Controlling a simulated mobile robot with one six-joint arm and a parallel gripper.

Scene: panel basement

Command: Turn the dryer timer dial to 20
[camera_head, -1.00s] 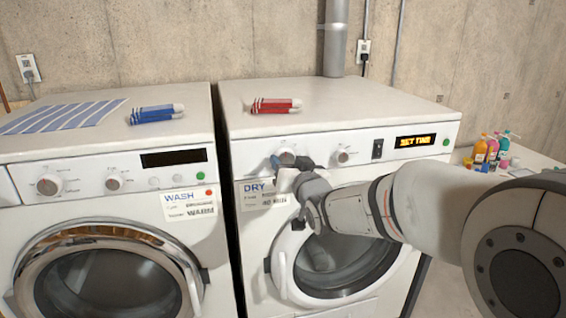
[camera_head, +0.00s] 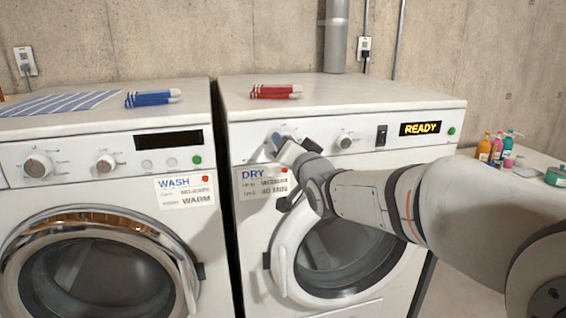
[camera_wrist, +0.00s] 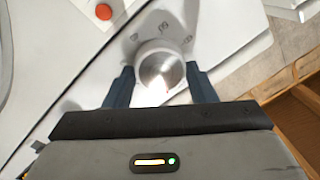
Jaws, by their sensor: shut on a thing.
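The dryer is the right-hand white machine (camera_head: 420,165), with two round dials on its front panel. My gripper (camera_head: 282,139) is at the left dial and mostly hides it in the head view. The wrist view shows this silver dial (camera_wrist: 162,72) between my two dark fingers, gripped at its sides. Its printed marks are too blurred to read, so its setting cannot be told. The other dial (camera_head: 345,141) stands free to the right. The dryer display (camera_head: 420,128) reads READY in yellow. A DRY card (camera_head: 262,183) below the left dial shows 40 MIN.
A washer (camera_head: 95,190) stands close on the left, with a WASH card. Blue and red striped rolled items (camera_head: 275,91) lie on the machine tops. Coloured bottles (camera_head: 497,148) stand on a table at right. The dryer's round door (camera_head: 345,258) is below my arm.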

